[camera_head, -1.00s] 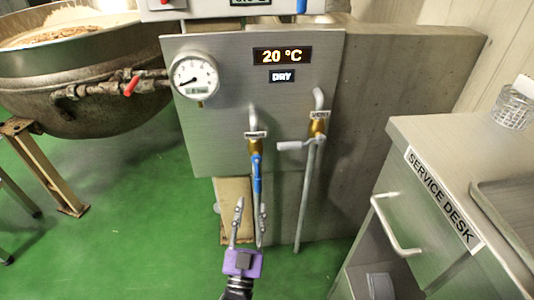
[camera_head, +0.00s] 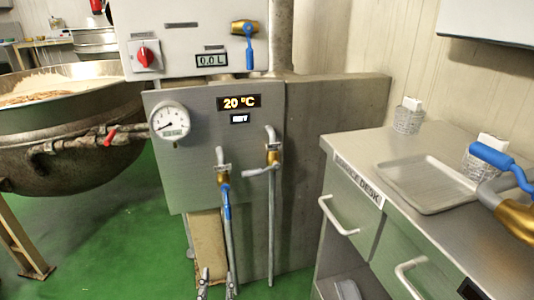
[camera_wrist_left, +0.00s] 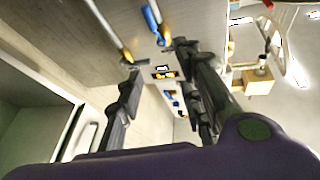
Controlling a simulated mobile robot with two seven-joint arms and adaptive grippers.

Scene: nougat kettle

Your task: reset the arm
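My left gripper (camera_head: 216,286) shows at the bottom edge of the head view, with only its two fingertips in sight. They are spread apart, with nothing seen between them, below the blue-handled valve (camera_head: 226,200) on the steel panel (camera_head: 190,185). In the left wrist view the two dark fingers of my left gripper (camera_wrist_left: 158,90) stand apart around an empty gap, with the panel's pipes and valves beyond them. I cannot tell the exact distance from fingers to valve. My right gripper is in neither view.
The panel carries a gauge (camera_head: 169,121) and a 20 °C display (camera_head: 239,102). A large kettle (camera_head: 70,150) stands at left. The service desk (camera_head: 400,150) at right bears a tray (camera_head: 428,205). A brass valve with a blue lever (camera_head: 515,215) juts in at right. Green floor (camera_head: 105,240) is open at left.

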